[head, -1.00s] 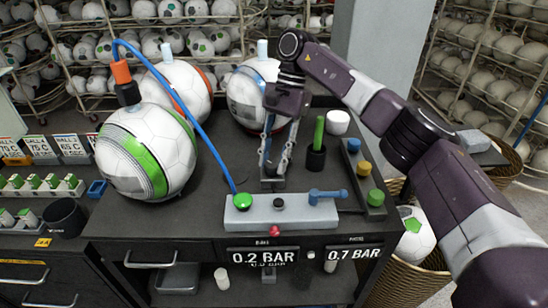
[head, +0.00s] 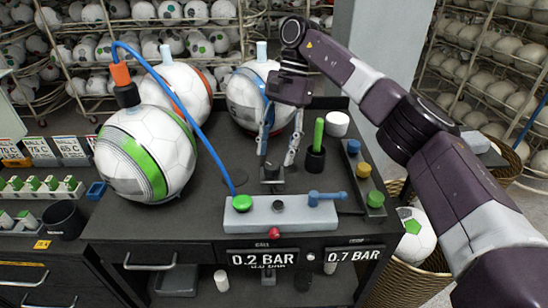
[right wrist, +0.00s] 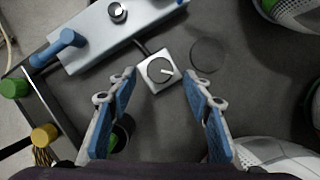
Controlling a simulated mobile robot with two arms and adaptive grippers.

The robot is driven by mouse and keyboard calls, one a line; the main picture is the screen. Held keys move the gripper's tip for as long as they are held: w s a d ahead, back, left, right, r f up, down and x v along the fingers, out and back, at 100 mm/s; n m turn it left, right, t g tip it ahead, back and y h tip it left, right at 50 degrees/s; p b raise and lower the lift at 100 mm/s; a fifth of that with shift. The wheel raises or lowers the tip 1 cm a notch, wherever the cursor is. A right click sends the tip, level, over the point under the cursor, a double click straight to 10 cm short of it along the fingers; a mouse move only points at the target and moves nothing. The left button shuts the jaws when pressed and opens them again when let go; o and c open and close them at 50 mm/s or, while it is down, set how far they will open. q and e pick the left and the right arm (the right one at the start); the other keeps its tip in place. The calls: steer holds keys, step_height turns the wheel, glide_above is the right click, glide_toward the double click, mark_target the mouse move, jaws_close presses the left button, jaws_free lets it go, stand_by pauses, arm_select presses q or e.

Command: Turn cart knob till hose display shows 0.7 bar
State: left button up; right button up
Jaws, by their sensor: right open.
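The knob (right wrist: 161,70) is round and dark grey with a white pointer line, on a small pale square plate. In the head view the knob (head: 271,174) sits on the dark cart top behind a grey block. My right gripper (head: 278,157) points down just above it. In the right wrist view the open blue fingers (right wrist: 160,76) are on either side of the knob, apart from it. The left front display (head: 263,260) reads 0.2 BAR and the right one (head: 354,255) reads 0.7 BAR. My left gripper is not in view.
The grey block (head: 262,217) carries a green button, a smaller black knob (head: 278,204) and a blue lever (head: 327,198). A blue hose (head: 207,143) runs to a green-striped ball (head: 147,155). A black cup with a green stick (head: 316,158) stands right of the fingers.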

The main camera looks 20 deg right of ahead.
steer(key=shift+v, duration=2.35)
steer(key=shift+s, duration=0.1)
